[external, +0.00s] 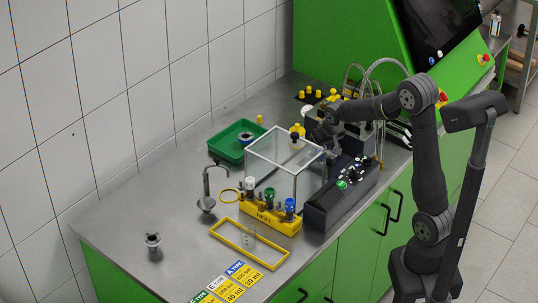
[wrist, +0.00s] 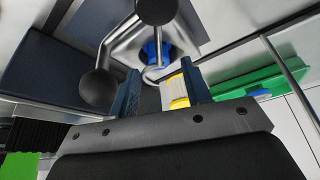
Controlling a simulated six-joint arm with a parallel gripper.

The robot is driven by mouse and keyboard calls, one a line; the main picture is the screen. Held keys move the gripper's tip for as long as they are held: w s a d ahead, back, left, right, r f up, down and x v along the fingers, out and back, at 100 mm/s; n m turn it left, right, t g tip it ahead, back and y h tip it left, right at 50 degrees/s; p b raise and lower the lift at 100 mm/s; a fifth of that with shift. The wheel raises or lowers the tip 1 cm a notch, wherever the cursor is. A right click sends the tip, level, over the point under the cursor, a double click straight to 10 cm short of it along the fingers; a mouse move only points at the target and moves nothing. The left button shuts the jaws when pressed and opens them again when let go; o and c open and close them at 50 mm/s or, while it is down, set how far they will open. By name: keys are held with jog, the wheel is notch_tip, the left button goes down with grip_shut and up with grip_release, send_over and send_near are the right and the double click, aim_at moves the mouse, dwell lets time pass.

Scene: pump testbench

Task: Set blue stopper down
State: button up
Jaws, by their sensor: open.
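A blue-topped piece (external: 290,204), which looks like the blue stopper, stands at the right end of the yellow rack (external: 262,218), beside a white-topped and a green-topped one. My gripper (external: 318,133) is at the back, beside the clear box and well away from the rack; its fingertips are hard to see there. In the wrist view my gripper (wrist: 163,88) has its two dark blue fingers apart. A yellow and white piece (wrist: 176,90) shows between them, near the right finger; I cannot tell whether it touches. A blue part (wrist: 154,50) shows beyond the fingers, partly behind metal; I cannot tell what it is.
A clear box (external: 280,172) with a pale frame stands between my gripper and the rack. A black control unit (external: 340,192) is at its right. A green tray (external: 222,146) lies at left. Dark round knobs (wrist: 100,87) are close to the fingers. The front-left table is mostly clear.

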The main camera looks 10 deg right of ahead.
jog(key=v, duration=1.2)
jog(key=x, duration=1.2)
jog(key=shift+f, duration=0.5)
jog(key=shift+r, duration=0.15)
